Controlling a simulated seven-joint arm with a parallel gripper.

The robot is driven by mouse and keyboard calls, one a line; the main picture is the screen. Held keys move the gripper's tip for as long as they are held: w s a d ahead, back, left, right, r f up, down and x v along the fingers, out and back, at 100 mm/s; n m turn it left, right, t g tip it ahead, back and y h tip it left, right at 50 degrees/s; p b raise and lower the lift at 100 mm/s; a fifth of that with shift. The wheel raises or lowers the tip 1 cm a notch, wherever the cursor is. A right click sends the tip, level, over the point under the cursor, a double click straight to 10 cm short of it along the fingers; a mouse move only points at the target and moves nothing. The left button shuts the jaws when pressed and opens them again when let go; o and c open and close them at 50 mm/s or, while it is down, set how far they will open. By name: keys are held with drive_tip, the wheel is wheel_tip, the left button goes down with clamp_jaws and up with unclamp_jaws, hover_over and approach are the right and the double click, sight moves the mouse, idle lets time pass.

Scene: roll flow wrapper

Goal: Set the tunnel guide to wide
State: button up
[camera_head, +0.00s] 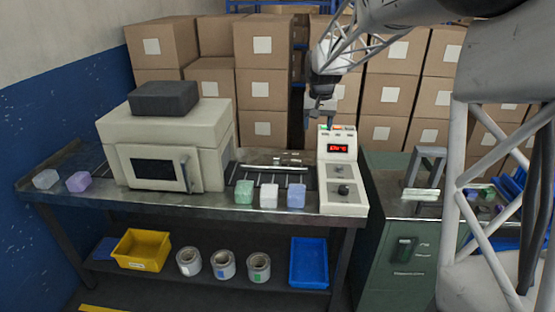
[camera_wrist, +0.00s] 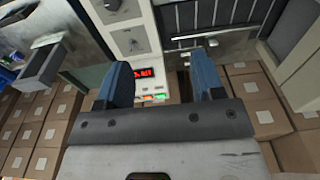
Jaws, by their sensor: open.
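The flow wrapper is a cream machine (camera_head: 165,140) with a dark window. Right of it is a bed of dark slats with pale rails (camera_head: 272,167). A cream control panel (camera_head: 343,205) stands at the bed's right end, with a red display (camera_head: 337,148) and two dark knobs, the upper (camera_head: 340,168) and the lower (camera_head: 343,190). I cannot tell which part is the tunnel guide. My gripper (camera_head: 325,118) is open and empty above the panel's back end. In the wrist view its blue fingers (camera_wrist: 160,80) frame the display (camera_wrist: 142,73) and coloured buttons (camera_wrist: 152,98); both knobs show beyond them.
Green, white and lilac blocks (camera_head: 269,196) stand along the bench front edge. Stacked cartons (camera_head: 264,90) fill the back. A green cabinet (camera_head: 400,285) with a grey stand (camera_head: 430,158) is at right.

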drive_tip(key=w+a+f, duration=0.7)
drive_tip(key=w+f, duration=0.2)
drive_tip(key=w, duration=0.5)
drive_tip(key=g, duration=0.1)
hover_over(277, 156)
wheel_tip(277, 156, down, 13)
drive_tip(key=shift+a+r, duration=0.1)
drive_tip(key=shift+r, duration=0.05)
drive_tip(key=shift+f, duration=3.85)
